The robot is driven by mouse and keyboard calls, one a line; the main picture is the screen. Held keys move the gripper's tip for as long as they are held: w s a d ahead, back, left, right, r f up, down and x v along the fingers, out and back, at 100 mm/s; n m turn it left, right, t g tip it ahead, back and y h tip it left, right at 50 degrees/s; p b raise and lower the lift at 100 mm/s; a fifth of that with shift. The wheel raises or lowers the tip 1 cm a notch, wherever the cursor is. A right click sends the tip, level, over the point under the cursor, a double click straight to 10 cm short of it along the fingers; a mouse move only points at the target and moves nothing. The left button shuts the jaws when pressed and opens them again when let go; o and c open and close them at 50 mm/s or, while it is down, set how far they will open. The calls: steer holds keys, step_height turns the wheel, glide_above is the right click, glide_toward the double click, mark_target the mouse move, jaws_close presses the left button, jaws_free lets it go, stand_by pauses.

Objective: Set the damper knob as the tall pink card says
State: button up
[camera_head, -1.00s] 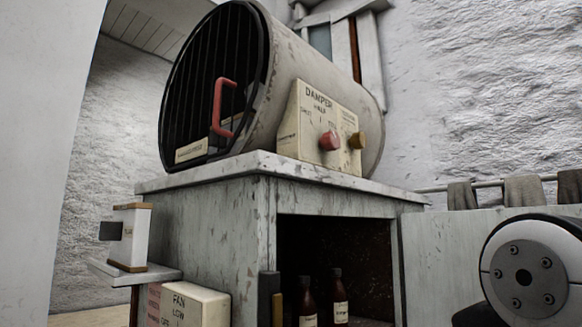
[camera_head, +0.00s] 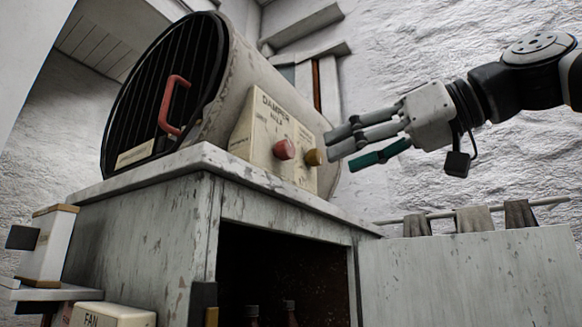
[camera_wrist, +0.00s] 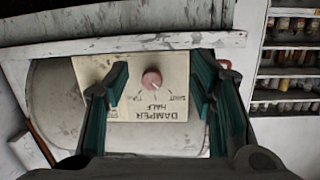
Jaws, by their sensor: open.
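The damper panel (camera_head: 262,135) is a cream plate on the side of a grey drum, lettered DAMPER, with a red damper knob (camera_head: 284,149). In the wrist view the panel (camera_wrist: 130,130) appears upside down, with HALF and SHUT legible. The red knob (camera_wrist: 151,80) lies between my spread fingers there, not touched as far as I can see. Its pointer setting is too small to tell. My gripper (camera_head: 345,150) is open and empty, with teal inner pads, to the right of the panel. I cannot make out a tall pink card in the current views.
An ochre knob (camera_head: 313,157) sits right of the red one. The drum (camera_head: 215,105) has a barred front and red handle (camera_head: 172,105). It stands on a worn grey cabinet (camera_head: 140,225) with an open door (camera_head: 465,275). Cloths (camera_head: 473,220) hang on a rail.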

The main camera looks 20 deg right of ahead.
mark_target(291, 148)
step_height(291, 148, up, 5)
steer(key=d+n+t+y, duration=0.1)
steer(key=d, duration=0.2)
steer(key=x, duration=1.3)
steer(key=shift+a+r, duration=0.2)
steer(key=shift+a, duration=0.05)
steer(key=shift+c, duration=0.5)
steer(key=c, duration=1)
